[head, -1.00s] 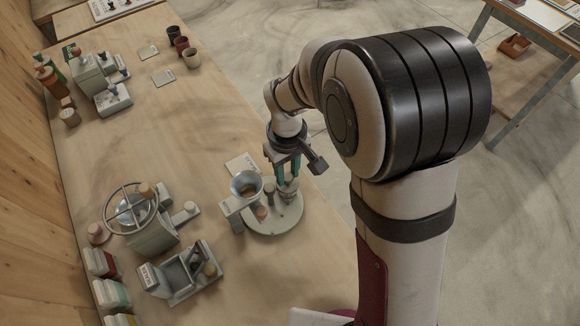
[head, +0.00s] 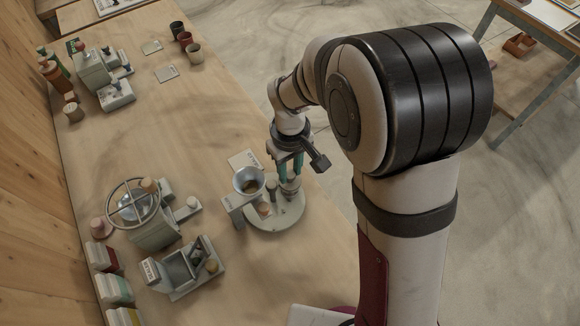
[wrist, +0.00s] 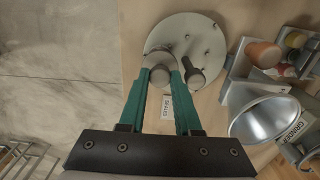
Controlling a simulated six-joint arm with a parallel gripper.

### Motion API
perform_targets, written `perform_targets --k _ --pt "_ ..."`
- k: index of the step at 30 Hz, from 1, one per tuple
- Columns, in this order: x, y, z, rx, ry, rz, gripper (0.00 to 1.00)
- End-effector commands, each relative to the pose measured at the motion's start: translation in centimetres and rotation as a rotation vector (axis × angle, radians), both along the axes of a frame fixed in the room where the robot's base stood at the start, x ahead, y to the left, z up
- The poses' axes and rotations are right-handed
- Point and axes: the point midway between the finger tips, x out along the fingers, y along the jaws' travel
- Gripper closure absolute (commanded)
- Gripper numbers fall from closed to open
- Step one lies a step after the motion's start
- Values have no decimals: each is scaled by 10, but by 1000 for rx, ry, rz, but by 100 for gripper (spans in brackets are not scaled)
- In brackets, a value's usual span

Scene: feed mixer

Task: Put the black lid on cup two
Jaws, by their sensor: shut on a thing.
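My gripper (wrist: 161,68) has teal fingers shut on a round grey thing (wrist: 160,74). It is over the edge of a round grey plate (wrist: 190,27). In the head view my gripper (head: 290,177) points down at the plate (head: 278,218), with a pale cylinder (head: 290,187) at its fingertips. I cannot tell whether the held thing touches the plate. Three small cups stand at the far end of the table: a black one (head: 177,27), a red-brown one (head: 185,38) and a beige one (head: 194,52). No cup shows a readable number. I cannot make out a black lid.
A dark-topped knob (wrist: 194,78) stands just right of the fingers. A metal funnel (head: 248,181) stands beside the plate. A handwheel machine (head: 133,203) and a grey tray device (head: 185,268) are to the left. A white card (head: 243,159) lies behind. The table's middle is clear.

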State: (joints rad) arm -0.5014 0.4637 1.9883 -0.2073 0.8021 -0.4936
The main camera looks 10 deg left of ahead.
Motion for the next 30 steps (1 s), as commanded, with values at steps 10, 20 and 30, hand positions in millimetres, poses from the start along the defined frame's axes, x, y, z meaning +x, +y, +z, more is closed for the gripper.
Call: perform_targets --k 10,20,30 --pt "0 0 0 1 -1 0 59" --pt "0 0 0 0 0 0 29" --pt "0 1 6 2 -1 -1 23"
